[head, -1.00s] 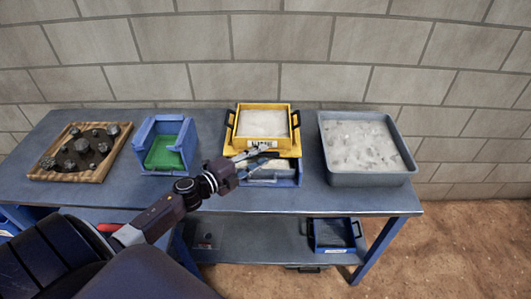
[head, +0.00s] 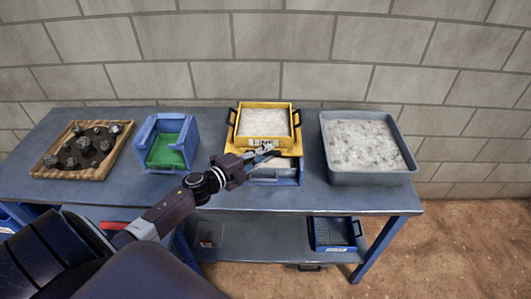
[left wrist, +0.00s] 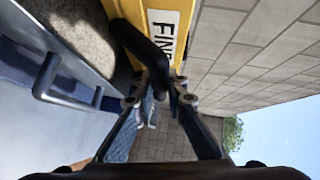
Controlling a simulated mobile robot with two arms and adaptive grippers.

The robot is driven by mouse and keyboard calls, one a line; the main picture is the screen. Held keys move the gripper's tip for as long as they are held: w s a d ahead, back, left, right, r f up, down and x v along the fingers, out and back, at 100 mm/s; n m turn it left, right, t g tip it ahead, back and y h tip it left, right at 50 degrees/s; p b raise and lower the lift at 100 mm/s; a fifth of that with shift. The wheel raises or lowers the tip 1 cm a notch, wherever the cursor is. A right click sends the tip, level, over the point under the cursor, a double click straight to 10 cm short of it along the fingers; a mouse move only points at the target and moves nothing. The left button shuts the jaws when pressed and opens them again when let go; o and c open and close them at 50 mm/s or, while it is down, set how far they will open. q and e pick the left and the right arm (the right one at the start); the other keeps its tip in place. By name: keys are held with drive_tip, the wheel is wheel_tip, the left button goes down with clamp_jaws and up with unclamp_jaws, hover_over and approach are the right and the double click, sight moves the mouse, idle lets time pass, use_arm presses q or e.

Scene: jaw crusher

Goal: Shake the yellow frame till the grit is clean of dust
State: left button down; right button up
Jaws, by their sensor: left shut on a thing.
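The yellow frame (head: 237,152) has dark side handles and a front label; pale grit (head: 264,122) fills it. It sits level over a blue tray (head: 290,182) with pale material inside. My left gripper (head: 266,153) is at the frame's front and covers part of the label. In the left wrist view, its fingers (left wrist: 160,92) close on a black handle (left wrist: 146,48) beside the yellow wall (left wrist: 168,12) with the label. The blue tray's handle (left wrist: 48,82) and grit (left wrist: 75,28) show there too. How dusty the grit is cannot be told. My right gripper is out of view.
A grey tub (head: 372,178) of pale, lumpy material stands to the right. A blue box with a green floor (head: 165,152) and a wooden tray (head: 118,148) of dark rocks stand left. Another blue tray (head: 333,248) is on the lower shelf. The wall is close behind.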

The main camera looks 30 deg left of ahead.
use_arm(q)
drive_tip(key=s+d, duration=0.1)
drive_tip(key=s+d+p, duration=0.1)
drive_tip(key=s, duration=0.1)
drive_tip(key=s+d, duration=0.1)
drive_tip(key=shift+s+p, duration=0.3)
drive_tip(key=shift+s, duration=0.05)
drive_tip(key=c, duration=1.9)
unclamp_jaws()
drive_tip(key=shift+c, duration=0.2)
drive_tip(key=shift+a, duration=0.1)
drive_tip(key=v, duration=1.2)
